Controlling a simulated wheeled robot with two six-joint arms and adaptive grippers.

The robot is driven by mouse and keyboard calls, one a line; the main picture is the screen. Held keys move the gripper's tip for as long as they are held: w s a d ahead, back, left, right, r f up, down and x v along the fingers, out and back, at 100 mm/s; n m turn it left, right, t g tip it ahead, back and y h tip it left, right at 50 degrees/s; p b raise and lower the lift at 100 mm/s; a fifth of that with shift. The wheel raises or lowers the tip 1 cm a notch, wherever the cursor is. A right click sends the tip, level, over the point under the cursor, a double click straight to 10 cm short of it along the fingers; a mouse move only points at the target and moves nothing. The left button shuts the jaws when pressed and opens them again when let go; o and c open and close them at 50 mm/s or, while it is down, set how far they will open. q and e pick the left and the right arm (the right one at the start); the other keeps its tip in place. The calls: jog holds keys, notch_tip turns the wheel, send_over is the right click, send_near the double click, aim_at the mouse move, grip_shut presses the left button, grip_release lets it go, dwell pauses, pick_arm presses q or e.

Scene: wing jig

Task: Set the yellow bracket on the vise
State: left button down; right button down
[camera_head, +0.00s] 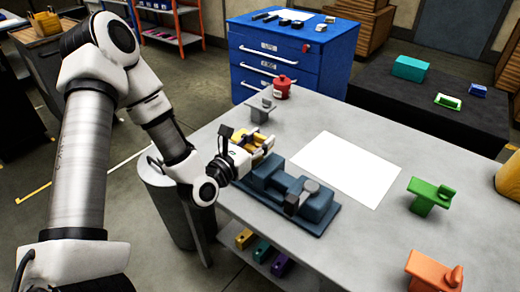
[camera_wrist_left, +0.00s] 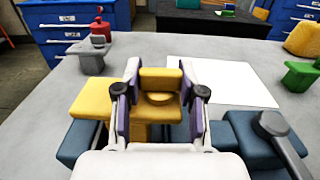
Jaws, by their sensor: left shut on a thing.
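The yellow bracket (camera_wrist_left: 94,97) is between the fingers of my left gripper (camera_wrist_left: 159,95), which is shut on it. In the head view the yellow bracket (camera_head: 247,141) shows at the tip of my left gripper (camera_head: 256,150), at the far left end of the vise. The blue-grey vise (camera_head: 272,180) sits on a dark base plate near the table's left front edge. My right gripper is not in view.
A grey bracket (camera_head: 260,108) and a red canister (camera_head: 282,87) stand beyond the gripper. A white sheet (camera_head: 346,168) lies right of the vise. Green (camera_head: 430,195) and orange (camera_head: 434,270) brackets stand at the right. A blue drawer cabinet (camera_head: 283,68) stands behind the table.

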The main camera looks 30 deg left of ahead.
pick_arm(q)
notch_tip(320, 180, down, 3)
jog(key=shift+w+r, duration=0.1)
jog(key=shift+r, duration=0.2)
jog(key=shift+f+b, duration=0.2)
jog(key=shift+b, duration=0.1)
jog(key=c, duration=0.7)
grip_release()
